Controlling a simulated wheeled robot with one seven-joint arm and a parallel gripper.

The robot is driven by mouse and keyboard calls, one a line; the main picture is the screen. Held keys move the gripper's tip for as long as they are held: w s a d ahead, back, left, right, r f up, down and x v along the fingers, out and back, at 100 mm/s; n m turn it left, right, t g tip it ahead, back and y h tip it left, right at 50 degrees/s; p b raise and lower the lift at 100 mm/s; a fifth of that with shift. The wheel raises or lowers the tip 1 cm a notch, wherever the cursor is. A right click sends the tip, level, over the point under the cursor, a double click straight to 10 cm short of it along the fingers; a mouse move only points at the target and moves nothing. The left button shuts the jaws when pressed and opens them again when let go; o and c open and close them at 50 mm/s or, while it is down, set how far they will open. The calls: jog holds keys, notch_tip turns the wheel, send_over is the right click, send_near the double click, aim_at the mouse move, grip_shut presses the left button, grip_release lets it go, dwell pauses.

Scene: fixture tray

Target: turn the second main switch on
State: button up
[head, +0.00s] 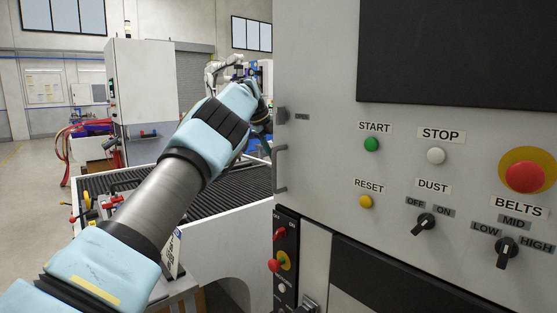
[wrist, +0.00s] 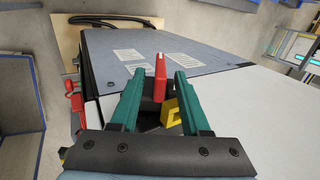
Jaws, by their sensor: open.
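In the wrist view, a red switch handle (wrist: 160,66) stands up from a black base, with a yellow part (wrist: 170,112) beside it. My gripper (wrist: 157,76) is open, with one green finger on each side of the handle; I cannot tell whether either touches it. No label near the handle is readable, so its on or off position is unclear. In the head view my arm reaches away past the left edge of the grey control panel, and the fingers and this handle cannot be made out there.
The grey control panel (head: 330,150) fills the right of the head view. A red rotary switch (head: 280,233) marked OFF and ON sits on its black strip. A ribbed bed (head: 225,200) lies under my arm. A white cabinet (head: 145,90) stands behind.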

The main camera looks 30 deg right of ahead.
jog(key=v, duration=0.7)
jog(key=shift+a+r+b, duration=0.25)
jog(key=shift+r+b, duration=0.05)
jog(key=shift+r, duration=0.1)
jog(key=shift+c, duration=0.3)
